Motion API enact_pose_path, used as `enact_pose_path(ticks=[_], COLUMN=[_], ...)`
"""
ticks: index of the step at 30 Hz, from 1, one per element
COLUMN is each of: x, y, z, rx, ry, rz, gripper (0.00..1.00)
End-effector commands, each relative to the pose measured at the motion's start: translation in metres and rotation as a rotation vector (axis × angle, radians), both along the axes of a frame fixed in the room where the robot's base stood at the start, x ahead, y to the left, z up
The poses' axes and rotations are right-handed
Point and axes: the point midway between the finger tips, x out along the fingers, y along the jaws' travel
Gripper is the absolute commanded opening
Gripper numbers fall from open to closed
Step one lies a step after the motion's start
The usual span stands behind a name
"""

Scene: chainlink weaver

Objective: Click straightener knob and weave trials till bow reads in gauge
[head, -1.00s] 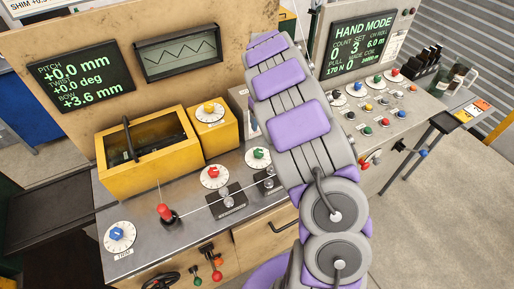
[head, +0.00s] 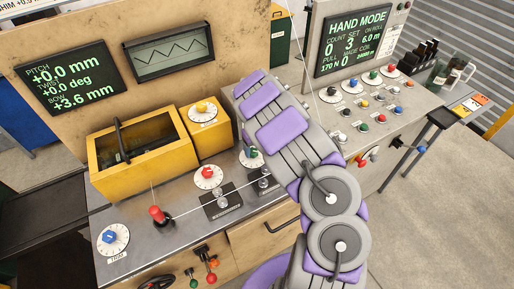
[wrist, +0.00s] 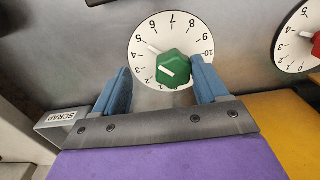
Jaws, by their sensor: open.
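The green knob (wrist: 173,68) sits on a white numbered dial (wrist: 148,30) in the wrist view. My gripper (wrist: 161,66) is open, with one blue finger on each side of the knob; I cannot tell whether either touches it. In the head view the green knob (head: 253,153) is just below the end of my arm, which hides part of that area. The gauge screen (head: 68,80) reads pitch +0.0 mm, twist +0.0 deg, bow +3.6 mm. The hand-mode screen (head: 353,40) shows count 0 and set 3.
A red knob (head: 207,173), a blue trim knob (head: 109,237) and a yellow knob (head: 203,107) sit on other dials. A red-topped lever (head: 157,214) and a thin taut wire cross the bench front. A yellow box (head: 137,160) stands behind. A box marked scrap (wrist: 62,116) lies left.

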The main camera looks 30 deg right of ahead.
Motion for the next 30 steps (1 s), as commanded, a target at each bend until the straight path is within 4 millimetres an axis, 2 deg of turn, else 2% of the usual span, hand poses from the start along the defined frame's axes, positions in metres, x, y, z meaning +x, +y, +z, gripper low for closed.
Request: enact_pose_path(ticks=[7,14,24,30], x=[0.000,-0.001,0.000,0.000], y=[0.001,-0.007,-0.004,-0.003], z=[0.000,-0.001,0.000,0.000], rx=[-0.003,0.007,-0.002,0.002], ry=[-0.001,0.001,-0.001,-0.002], rz=[0.002,0.001,0.001,0.000], gripper=[0.67,0.45,0.13,0.11])
